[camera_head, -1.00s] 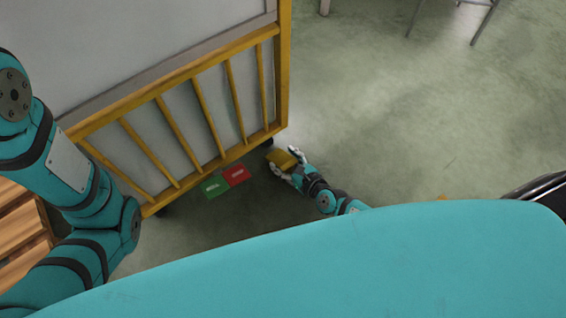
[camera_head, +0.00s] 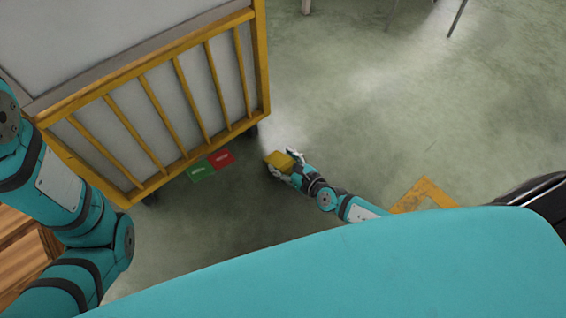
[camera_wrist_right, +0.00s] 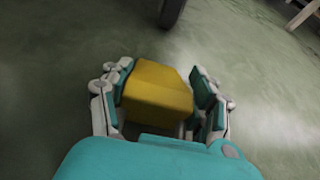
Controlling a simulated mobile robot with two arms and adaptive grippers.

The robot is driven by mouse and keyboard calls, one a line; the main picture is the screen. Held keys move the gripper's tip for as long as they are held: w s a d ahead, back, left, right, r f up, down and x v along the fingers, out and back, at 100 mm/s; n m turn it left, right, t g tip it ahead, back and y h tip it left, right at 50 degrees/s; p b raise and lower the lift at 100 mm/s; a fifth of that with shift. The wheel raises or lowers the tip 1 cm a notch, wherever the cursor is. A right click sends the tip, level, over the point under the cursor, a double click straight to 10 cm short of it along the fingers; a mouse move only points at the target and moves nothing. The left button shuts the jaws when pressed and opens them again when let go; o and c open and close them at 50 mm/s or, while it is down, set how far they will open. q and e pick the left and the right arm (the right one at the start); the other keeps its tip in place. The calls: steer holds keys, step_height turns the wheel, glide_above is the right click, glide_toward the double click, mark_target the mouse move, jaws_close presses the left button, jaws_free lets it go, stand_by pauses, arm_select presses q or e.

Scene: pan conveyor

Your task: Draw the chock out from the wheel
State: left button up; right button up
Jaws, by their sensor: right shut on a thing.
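The yellow chock (camera_head: 278,160) is held between the fingers of my right gripper (camera_head: 284,166) close to the floor. In the right wrist view the chock (camera_wrist_right: 156,92) fills the space between the two fingers of the gripper (camera_wrist_right: 160,100). A dark wheel (camera_wrist_right: 171,12) stands ahead of the chock at the top of that view, with bare floor between them. In the head view the wheel (camera_head: 252,130) sits under the near right corner of the yellow-framed cart (camera_head: 262,60). My left arm comes in at the left; its gripper is out of view.
A green card (camera_head: 200,171) and a red card (camera_head: 221,158) show by the cart's lower edge. Wooden slats (camera_head: 22,255) stand at the lower left. A yellow floor marking (camera_head: 425,192) lies at the right. The floor right of the cart is open.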

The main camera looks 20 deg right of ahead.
steer(key=o, duration=1.6)
steer(key=shift+c, duration=0.2)
steer(key=v, duration=1.2)
